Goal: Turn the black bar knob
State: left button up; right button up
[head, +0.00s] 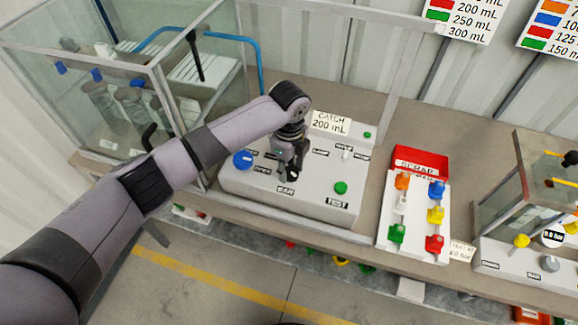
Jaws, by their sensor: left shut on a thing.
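The black bar knob (293,175) is on the top of the grey control box (240,187), just above the label "BAR". Only a small dark part of it shows; my gripper hides the rest. My left gripper (287,172) reaches down from above the box and is shut on the knob. My right gripper is not in view.
The box also carries a blue knob (243,160), a green button (341,187) and a small white toggle (346,155). A sign "CATCH 200 mL" (331,122) stands behind. A glass enclosure (155,65) is at left. A red scrap bin (421,158) and a white tray of coloured parts (412,240) are at right.

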pick_arm(q)
jog(key=m, duration=0.4)
jog(key=shift+w+d+m, duration=0.1)
jog(key=shift+m, duration=0.2)
jog(key=m+b, duration=0.1)
jog(key=m, duration=0.2)
jog(key=shift+m, duration=0.4)
jog(key=m, duration=0.3)
jog(key=shift+d+m+b, duration=0.15)
jog(key=shift+m+b, duration=0.15)
jog(key=shift+b, duration=0.1)
jog(key=shift+r+m+b, duration=0.1)
jog(key=shift+m+b, duration=0.3)
jog(key=shift+m, duration=1.4)
jog(key=o, duration=1.1)
jog(key=shift+o, duration=0.2)
